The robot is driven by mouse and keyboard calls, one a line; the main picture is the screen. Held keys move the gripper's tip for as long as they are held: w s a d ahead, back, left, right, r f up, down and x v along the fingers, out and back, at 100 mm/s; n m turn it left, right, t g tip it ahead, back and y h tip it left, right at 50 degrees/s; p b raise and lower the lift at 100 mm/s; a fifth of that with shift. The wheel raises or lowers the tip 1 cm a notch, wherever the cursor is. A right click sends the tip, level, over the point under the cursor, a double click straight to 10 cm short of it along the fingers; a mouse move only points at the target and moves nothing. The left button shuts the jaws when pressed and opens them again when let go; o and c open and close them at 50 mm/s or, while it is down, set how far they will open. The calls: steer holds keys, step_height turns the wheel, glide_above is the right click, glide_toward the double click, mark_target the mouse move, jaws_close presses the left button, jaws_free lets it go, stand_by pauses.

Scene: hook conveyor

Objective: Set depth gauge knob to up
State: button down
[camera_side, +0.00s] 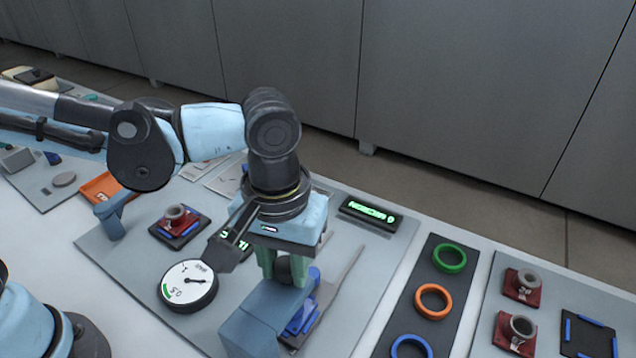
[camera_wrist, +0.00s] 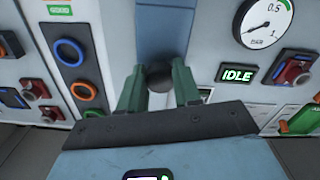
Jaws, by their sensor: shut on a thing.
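My gripper (camera_side: 283,275) points down over the blue-grey block (camera_side: 250,328) in the side view. Its green fingers are shut on a dark round knob (camera_wrist: 159,77), which sits between the fingertips in the wrist view. In the side view the knob (camera_side: 284,266) is partly hidden behind the fingers. A blue upright strip (camera_wrist: 163,30) runs beyond the knob in the wrist view. The knob's exact setting cannot be told from these frames.
A round white dial (camera_side: 188,285) stands left of the block. A lit green display (camera_side: 371,213) is behind it. Green (camera_side: 449,258), orange (camera_side: 433,301) and blue (camera_side: 411,347) rings lie on a dark strip at right. Red-based fittings (camera_side: 522,284) stand farther right.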

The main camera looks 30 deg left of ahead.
steer(key=shift+r, duration=1)
steer(key=c, duration=0.8)
jaws_free()
steer(key=shift+r, duration=0.1)
step_height(320, 180, up, 12)
steer(key=shift+f, duration=0.1)
steer(key=w+a+f+m+t, duration=0.1)
steer(key=a+f+t, duration=0.1)
steer(key=a+f, duration=0.2)
steer(key=a+f+m+t, duration=0.1)
steer(key=a+f, duration=0.3)
steer(key=a, duration=0.7)
steer(key=w+a+f+m+t, duration=0.1)
steer(key=a+f+t, duration=0.2)
steer(key=a, duration=0.5)
steer(key=shift+w+a+f+t, duration=0.1)
steer(key=shift+w+f+t, duration=0.3)
steer(key=shift+t, duration=0.2)
